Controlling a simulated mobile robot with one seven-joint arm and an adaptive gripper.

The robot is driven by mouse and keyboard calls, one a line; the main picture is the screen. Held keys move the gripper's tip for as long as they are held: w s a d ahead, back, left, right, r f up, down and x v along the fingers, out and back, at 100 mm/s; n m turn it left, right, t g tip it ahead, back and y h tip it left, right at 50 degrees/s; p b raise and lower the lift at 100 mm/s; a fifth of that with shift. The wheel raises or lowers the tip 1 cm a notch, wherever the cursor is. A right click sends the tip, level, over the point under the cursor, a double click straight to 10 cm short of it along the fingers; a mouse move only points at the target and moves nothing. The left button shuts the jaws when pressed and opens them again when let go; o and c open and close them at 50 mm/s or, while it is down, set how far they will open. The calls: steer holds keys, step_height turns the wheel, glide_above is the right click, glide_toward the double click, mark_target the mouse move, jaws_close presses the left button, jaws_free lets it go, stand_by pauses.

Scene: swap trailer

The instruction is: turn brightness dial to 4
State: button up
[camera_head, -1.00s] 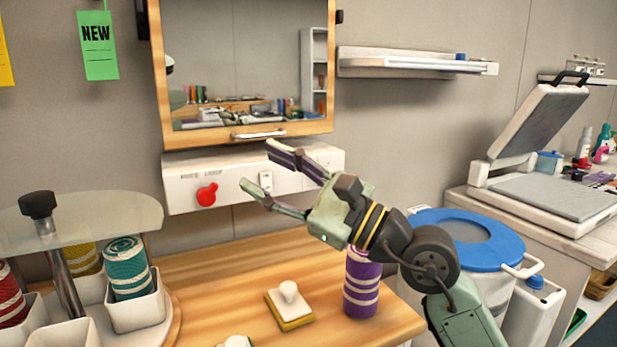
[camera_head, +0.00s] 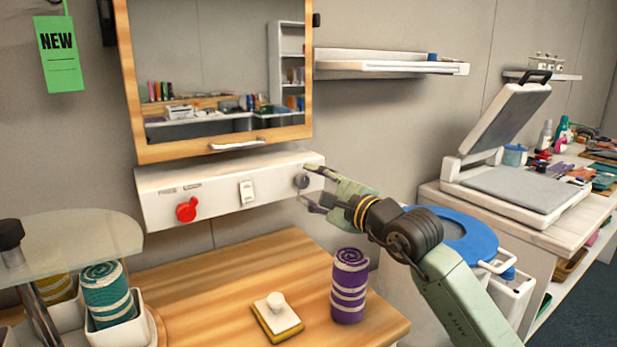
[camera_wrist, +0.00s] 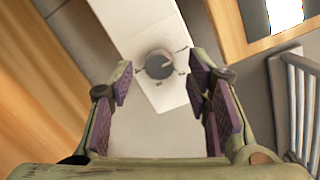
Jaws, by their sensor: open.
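A dark grey round dial (camera_head: 302,182) sits at the right end of the white control box (camera_head: 222,196) under the mirror. In the wrist view the dial (camera_wrist: 159,64) shows its face with small marks around it, too small to read. My gripper (camera_head: 306,186) is open and points at the dial. In the wrist view my gripper's (camera_wrist: 162,86) fingers stand left and right of the dial, apart from it, with nothing between them. I cannot tell the dial's setting.
A red knob (camera_head: 186,209) and a white switch (camera_head: 247,192) are on the same box. Below, a purple striped roll (camera_head: 349,287) and a white-handled block (camera_head: 276,316) stand on the wooden table (camera_head: 220,275). A blue-lidded bin (camera_head: 470,240) is at right.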

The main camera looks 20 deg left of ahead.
steer(key=shift+x, duration=0.75)
steer(key=shift+c, duration=0.5)
jaws_close()
